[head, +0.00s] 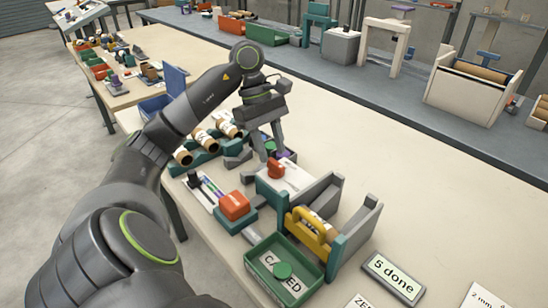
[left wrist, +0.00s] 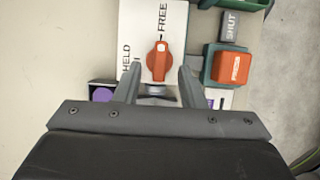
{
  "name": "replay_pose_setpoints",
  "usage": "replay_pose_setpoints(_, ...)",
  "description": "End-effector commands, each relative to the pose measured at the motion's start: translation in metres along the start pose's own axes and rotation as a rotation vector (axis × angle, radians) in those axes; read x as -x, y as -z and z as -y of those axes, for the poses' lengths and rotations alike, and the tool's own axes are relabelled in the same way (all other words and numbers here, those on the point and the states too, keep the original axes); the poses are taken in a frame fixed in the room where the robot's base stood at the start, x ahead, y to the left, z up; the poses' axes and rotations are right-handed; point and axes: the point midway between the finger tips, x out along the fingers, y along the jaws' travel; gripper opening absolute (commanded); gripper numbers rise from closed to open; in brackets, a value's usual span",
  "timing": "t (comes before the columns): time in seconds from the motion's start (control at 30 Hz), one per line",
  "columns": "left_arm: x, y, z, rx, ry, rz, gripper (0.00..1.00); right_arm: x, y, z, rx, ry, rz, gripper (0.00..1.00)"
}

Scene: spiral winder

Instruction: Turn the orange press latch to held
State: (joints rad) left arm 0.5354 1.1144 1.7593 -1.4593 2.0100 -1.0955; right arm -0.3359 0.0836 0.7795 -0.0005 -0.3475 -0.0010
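The orange press latch (left wrist: 159,61) is a small knob on a white plate (left wrist: 148,20) marked HELD and FREE. Its narrow end points up in the left wrist view, toward the FREE mark; HELD is to its left. In the head view the latch (head: 275,169) sits on top of the bench fixture, just below my left gripper. My left gripper (head: 268,156) is open and empty. In the left wrist view the fingertips of this gripper (left wrist: 159,72) lie on either side of the latch, with a gap on both sides. I cannot tell how far above it they are.
An orange block (head: 234,206) on a green base stands close by, beside a SHUT label (left wrist: 231,27). A yellow handle (head: 309,230), a green tray (head: 263,287) and cardboard rolls (head: 202,138) are around the fixture. The tabletop to the right is mostly clear.

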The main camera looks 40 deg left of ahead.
Motion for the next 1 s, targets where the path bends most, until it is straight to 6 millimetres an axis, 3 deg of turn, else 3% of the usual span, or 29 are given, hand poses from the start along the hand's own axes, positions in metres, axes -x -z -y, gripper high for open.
replay_pose_setpoints(0.03, -0.011, 0.002, 0.000, 0.000, 0.000, 0.000, 0.36, -0.008, 0.002, 0.001, 0.000, -0.001, 0.000, 0.36)
replay_pose_setpoints(0.23, -0.029, 0.001, 0.000, 0.000, 0.000, -0.001, 0.36, -0.013, 0.007, 0.001, -0.001, -0.002, 0.004, 0.36)
replay_pose_setpoints(0.67, -0.032, 0.000, 0.000, 0.001, 0.000, -0.001, 0.36, -0.013, 0.009, 0.001, -0.002, -0.003, 0.006, 0.36)
replay_pose_setpoints(0.93, -0.032, 0.000, 0.000, 0.001, 0.000, -0.001, 0.01, -0.013, 0.009, 0.001, -0.002, -0.003, 0.006, 0.36)
replay_pose_setpoints(1.0, -0.032, 0.000, 0.000, 0.001, 0.000, -0.001, 0.00, -0.013, 0.009, 0.001, -0.002, -0.003, 0.006, 0.36)
